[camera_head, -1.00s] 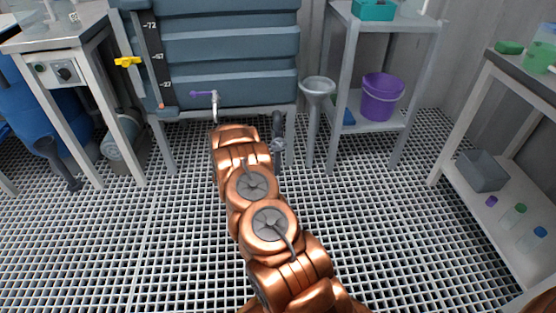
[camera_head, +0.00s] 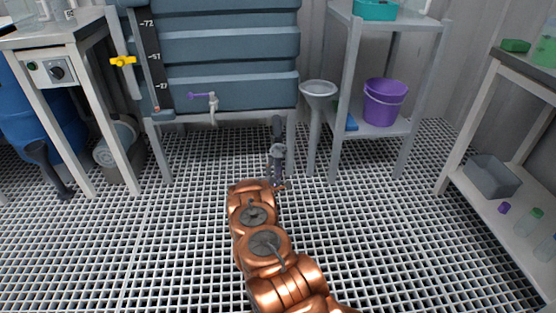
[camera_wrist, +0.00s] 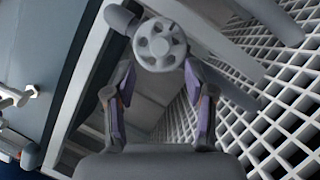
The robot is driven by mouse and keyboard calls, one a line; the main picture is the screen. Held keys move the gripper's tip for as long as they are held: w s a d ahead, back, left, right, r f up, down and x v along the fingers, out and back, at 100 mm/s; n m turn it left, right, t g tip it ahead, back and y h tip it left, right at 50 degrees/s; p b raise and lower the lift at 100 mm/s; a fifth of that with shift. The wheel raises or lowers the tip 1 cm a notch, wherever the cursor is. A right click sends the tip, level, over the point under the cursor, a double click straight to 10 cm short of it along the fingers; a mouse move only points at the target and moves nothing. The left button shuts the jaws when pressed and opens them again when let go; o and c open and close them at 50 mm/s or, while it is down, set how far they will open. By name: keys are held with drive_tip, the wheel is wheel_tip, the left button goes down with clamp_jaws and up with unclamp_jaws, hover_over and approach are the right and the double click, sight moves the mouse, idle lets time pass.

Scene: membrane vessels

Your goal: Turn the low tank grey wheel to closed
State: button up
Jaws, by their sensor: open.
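The grey wheel (camera_wrist: 160,45) shows in the wrist view as a small round handwheel with holes, seen nearly face-on. My gripper (camera_wrist: 160,76) is open, with one finger on each side just below the wheel in the picture. The wheel lies at or just beyond the fingertips; I cannot tell whether they touch it. The blue-grey tank (camera_head: 228,46) stands on legs ahead in the head view. A grey upright fitting (camera_head: 277,128) shows at its lower right, close to the end of my copper arm. The wheel's face cannot be made out there.
A tap with a purple handle (camera_head: 200,96) sits low on the tank's front. A yellow handle (camera_head: 123,61) is at its left. A grey funnel (camera_head: 318,90) stands right of the tank, beside a shelf with a purple bucket (camera_head: 385,103).

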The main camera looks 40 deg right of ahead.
sight(278, 155)
drive_tip(key=shift+b+x, duration=1.1)
drive_tip(key=shift+x, duration=1.65)
clamp_jaws()
